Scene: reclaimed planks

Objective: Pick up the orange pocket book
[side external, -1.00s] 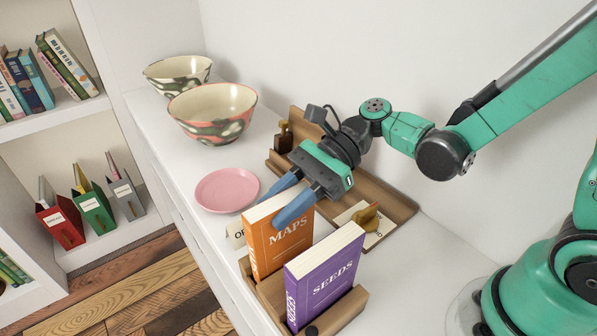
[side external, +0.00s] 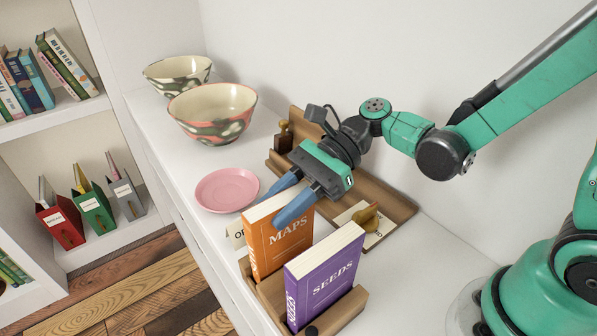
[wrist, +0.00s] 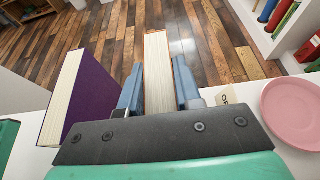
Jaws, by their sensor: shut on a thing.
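The orange pocket book (side external: 280,243), marked MAPS, stands upright in a wooden holder (side external: 348,306) on the white surface. My gripper (side external: 284,203) is at its top edge with the blue fingers on its two sides, shut on it. In the wrist view the book (wrist: 157,72) shows its pale page edges between the fingers (wrist: 158,88). The purple book (side external: 325,278), marked SEEDS, stands upright in front of it in the same holder, and shows at the left of the wrist view (wrist: 88,97).
A pink plate (side external: 227,189) lies left of the holder, with two patterned bowls (side external: 212,112) farther back. A wooden tray (side external: 398,206) lies behind, near the wall. A small card (side external: 236,234) stands beside the orange book. Shelves with books are at the far left.

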